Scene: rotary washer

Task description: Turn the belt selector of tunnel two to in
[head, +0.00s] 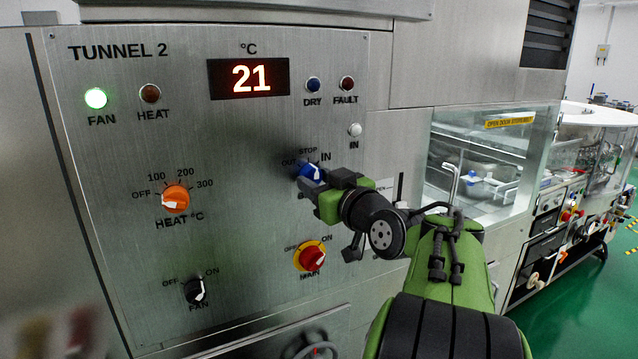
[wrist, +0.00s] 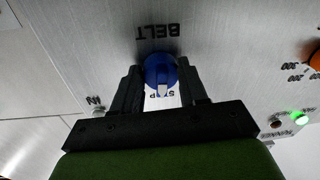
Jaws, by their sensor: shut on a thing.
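The belt selector (head: 312,172) is a blue knob with a white pointer, on the steel TUNNEL 2 panel (head: 240,130). OUT, STOP and IN are marked around it from left to right. It also shows in the wrist view (wrist: 159,70), which is upside down, below the word BELT. There its white pointer faces the STOP mark, partly covering it. My gripper (wrist: 161,82) is shut on the knob, with one dark finger on each side. In the head view my gripper (head: 309,184) hides the lower part of the knob and most of its label.
The white IN lamp (head: 355,130) sits above right of the selector; whether it is lit is unclear. The red main switch (head: 313,258) is just below my gripper. The orange heat knob (head: 176,199) and black fan knob (head: 195,291) are further left. The FAN lamp (head: 96,98) glows green.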

